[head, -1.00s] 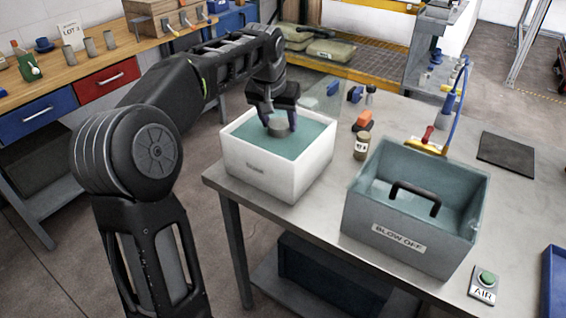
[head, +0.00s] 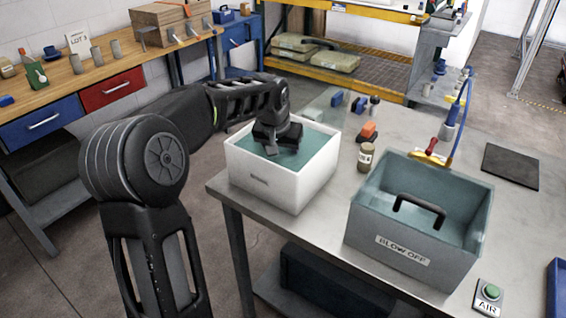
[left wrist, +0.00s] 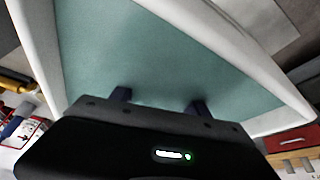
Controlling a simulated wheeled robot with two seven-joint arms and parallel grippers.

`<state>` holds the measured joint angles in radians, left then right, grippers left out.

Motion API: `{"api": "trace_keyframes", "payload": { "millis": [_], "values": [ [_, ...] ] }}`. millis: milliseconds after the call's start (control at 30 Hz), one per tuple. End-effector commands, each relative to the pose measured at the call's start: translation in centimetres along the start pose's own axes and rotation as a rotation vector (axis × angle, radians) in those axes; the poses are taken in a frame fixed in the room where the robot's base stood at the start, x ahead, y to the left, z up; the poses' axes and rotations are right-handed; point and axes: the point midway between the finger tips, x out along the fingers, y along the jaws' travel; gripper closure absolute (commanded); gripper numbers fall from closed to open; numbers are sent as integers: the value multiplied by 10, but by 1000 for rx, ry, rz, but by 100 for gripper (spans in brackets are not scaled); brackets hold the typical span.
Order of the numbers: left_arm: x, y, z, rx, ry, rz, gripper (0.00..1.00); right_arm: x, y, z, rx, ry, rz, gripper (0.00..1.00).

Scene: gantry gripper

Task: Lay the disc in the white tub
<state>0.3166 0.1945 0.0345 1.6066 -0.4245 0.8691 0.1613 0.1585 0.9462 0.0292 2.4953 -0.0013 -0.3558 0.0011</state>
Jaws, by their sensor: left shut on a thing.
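The white tub (head: 285,193) stands on the near left corner of the metal table, filled with teal up to a little below its rim. My left gripper (head: 274,152) is down inside the tub, pointing down at the teal surface (left wrist: 165,50). In the left wrist view its two dark fingers (left wrist: 160,101) stand apart and their tips are lost at the teal. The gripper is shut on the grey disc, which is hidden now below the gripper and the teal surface. My right gripper is in neither view.
A dark mat (head: 510,166) lies at right.

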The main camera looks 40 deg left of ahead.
Motion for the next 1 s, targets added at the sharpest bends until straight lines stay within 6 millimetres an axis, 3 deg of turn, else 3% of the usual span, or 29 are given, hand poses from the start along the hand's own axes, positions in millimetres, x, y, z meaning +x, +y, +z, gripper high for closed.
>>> {"api": "trace_keyframes", "payload": {
  "millis": [200, 567, 600, 833, 1000],
  "values": [
    [24, 0, 10, 1, -1, 0, 96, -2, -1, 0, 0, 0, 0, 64],
    [28, 0, 12, 1, 0, 0, 96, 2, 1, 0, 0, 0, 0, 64],
    [28, 0, 12, 1, -1, 0, 45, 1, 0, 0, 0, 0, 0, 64],
    [27, 0, 11, 0, -1, 0, 26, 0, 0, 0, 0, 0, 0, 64],
    [27, 0, 11, 0, -1, 0, 24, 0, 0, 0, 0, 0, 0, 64]
  ]
}}
